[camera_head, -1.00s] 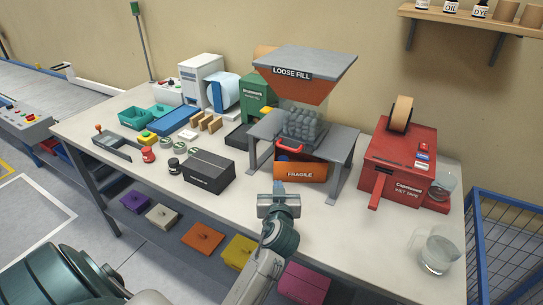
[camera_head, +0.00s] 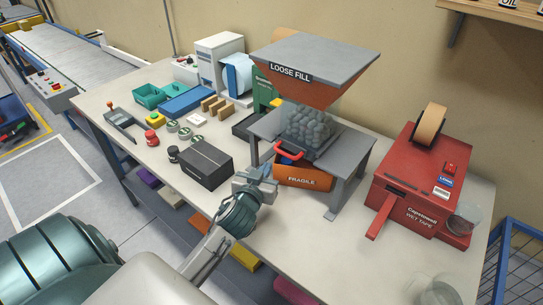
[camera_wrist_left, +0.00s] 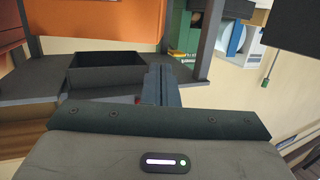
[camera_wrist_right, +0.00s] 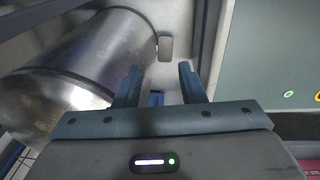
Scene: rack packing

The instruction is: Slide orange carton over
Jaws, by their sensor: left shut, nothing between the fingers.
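The orange carton (camera_head: 303,179), marked FRAGILE, stands on the bench under the grey stand of the loose fill hopper (camera_head: 315,75). My left gripper (camera_head: 263,174) is shut and empty at the carton's left front side. Whether it touches the carton is unclear. In the left wrist view its fingers (camera_wrist_left: 161,85) are together, and an orange surface fills the upper left; I cannot tell for certain that it is the carton. My right gripper (camera_wrist_right: 157,78) shows only in its wrist view, with its fingers apart and nothing between them.
A closed dark box (camera_head: 206,165) stands just left of my left gripper. The stand's grey legs (camera_head: 342,195) flank the carton. A red handle (camera_head: 289,154) juts out above it. The red tape machine (camera_head: 425,180) stands on the right, with bare bench (camera_head: 310,240) in front.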

